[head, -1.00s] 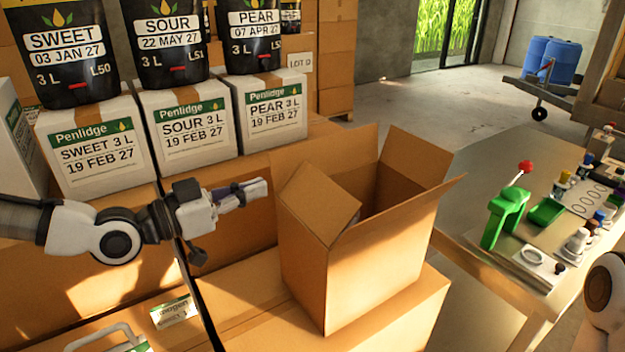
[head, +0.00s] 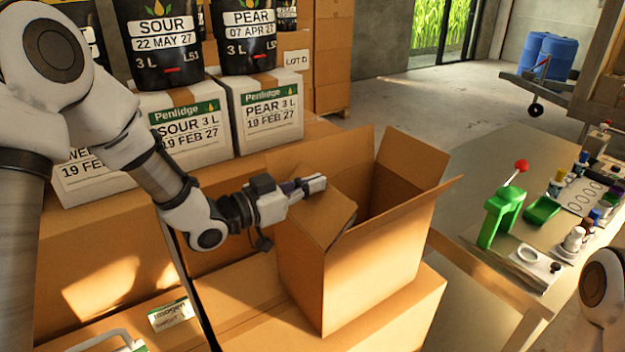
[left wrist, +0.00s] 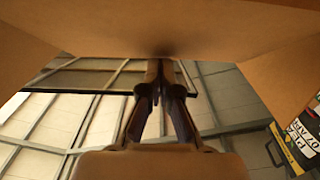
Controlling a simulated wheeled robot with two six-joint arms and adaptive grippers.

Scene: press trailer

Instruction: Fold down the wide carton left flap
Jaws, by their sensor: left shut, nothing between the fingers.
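The wide carton (head: 358,270) is an open brown box in the middle of the head view. Its left flap (head: 322,215) stands tilted, leaning over the opening. My left gripper (head: 322,184) is shut and empty, with its fingertips at the flap's upper edge. In the left wrist view, the shut fingers (left wrist: 162,75) point at a brown cardboard surface (left wrist: 160,25) that fills the top; I cannot tell whether they touch it. The other visible flaps, at the back right (head: 415,155) and along the right side, stand open. My right gripper is out of view.
The carton stands on a larger brown box (head: 405,315). White Penlidge cartons (head: 262,112) with black pouches on top stand behind, left. A workbench (head: 480,195) at right holds a green press (head: 500,215), a green tray (head: 542,210) and small bottles.

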